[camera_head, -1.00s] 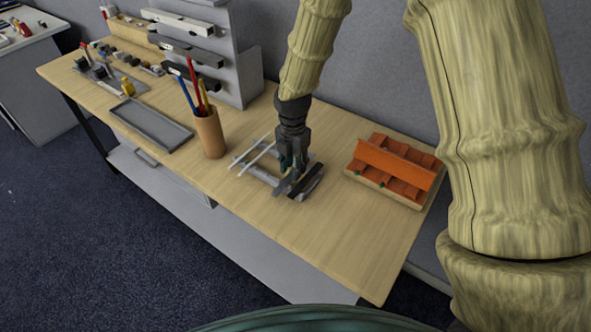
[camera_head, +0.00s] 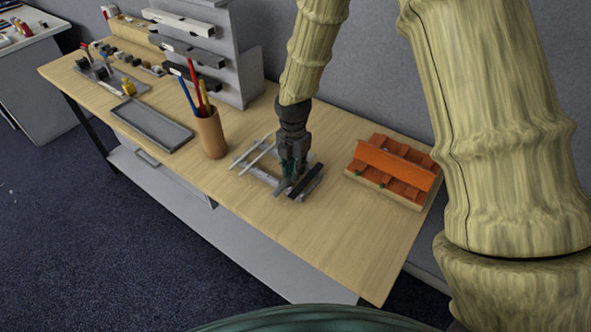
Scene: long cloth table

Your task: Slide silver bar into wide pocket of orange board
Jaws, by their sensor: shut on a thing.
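The orange board (camera_head: 398,166) stands in a pale wooden base on the right part of the table, with several pockets along its front. My gripper (camera_head: 290,181) points down over a small grey rack (camera_head: 262,176) left of the board. It is shut on a silver bar (camera_head: 282,188), which is partly hidden by the fingers. A dark bar (camera_head: 307,181) lies on the rack just right of the fingers, and thin light bars (camera_head: 256,157) lie on it to the left. I cannot tell whether the silver bar still touches the rack.
A brown pencil cup (camera_head: 211,136) stands left of the rack. An empty grey tray (camera_head: 151,124) and a grey shelf unit (camera_head: 236,75) are farther left. The table (camera_head: 335,245) is clear in front of the rack and board.

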